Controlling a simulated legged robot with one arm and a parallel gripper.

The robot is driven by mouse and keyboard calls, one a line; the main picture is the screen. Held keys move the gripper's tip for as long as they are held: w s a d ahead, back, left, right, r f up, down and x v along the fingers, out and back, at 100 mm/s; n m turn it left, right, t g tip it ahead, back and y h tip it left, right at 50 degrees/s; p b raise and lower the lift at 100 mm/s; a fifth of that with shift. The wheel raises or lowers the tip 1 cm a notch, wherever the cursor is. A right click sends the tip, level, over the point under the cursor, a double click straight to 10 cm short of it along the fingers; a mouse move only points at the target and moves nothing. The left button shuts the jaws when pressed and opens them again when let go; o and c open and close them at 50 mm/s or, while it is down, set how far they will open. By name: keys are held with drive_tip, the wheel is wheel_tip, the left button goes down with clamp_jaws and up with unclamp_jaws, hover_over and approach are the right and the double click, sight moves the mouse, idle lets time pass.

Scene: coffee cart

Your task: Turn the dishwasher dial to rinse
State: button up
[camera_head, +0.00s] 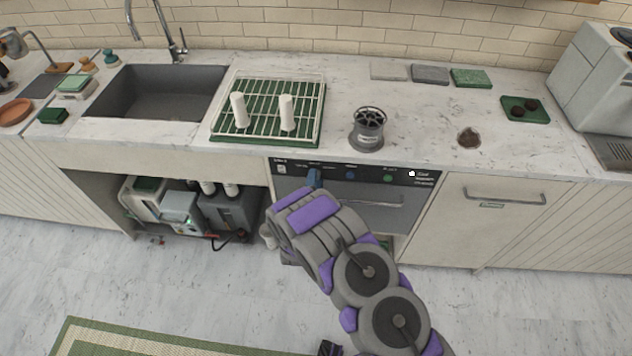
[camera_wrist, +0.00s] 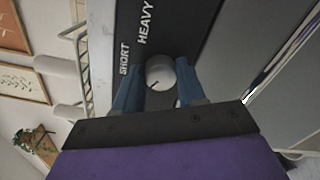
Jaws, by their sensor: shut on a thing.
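The dishwasher (camera_head: 375,215) is under the counter, with a dark control panel (camera_head: 340,172) along its top edge. The wrist view shows a round grey dial (camera_wrist: 160,73) on this panel, with a dark pointer line on its face and the words SHORT and HEAVY beside it. My gripper (camera_wrist: 160,92) has its two blue fingers on either side of the dial and is shut on it. In the head view my gripper (camera_head: 314,178) is at the left part of the panel, and my wrist hides the dial. No rinse label is readable.
The sink (camera_head: 150,95) is to the left. An open bay with machines (camera_head: 180,210) lies left of the dishwasher, and a closed cabinet (camera_head: 480,220) lies right.

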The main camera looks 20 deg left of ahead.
drive_tip(key=shift+s+a+f, duration=0.15)
drive_tip(key=shift+f, duration=0.05)
idle(0.4)
drive_tip(key=o, duration=1.1)
drive_tip(key=shift+a, duration=0.25)
drive_tip(key=shift+c, duration=0.2)
drive_tip(key=shift+d, duration=0.35)
drive_tip(key=p+v, duration=0.3)
drive_tip(key=v, duration=1.4)
drive_tip(key=shift+a, duration=0.3)
drive_tip(key=shift+f, duration=0.1)
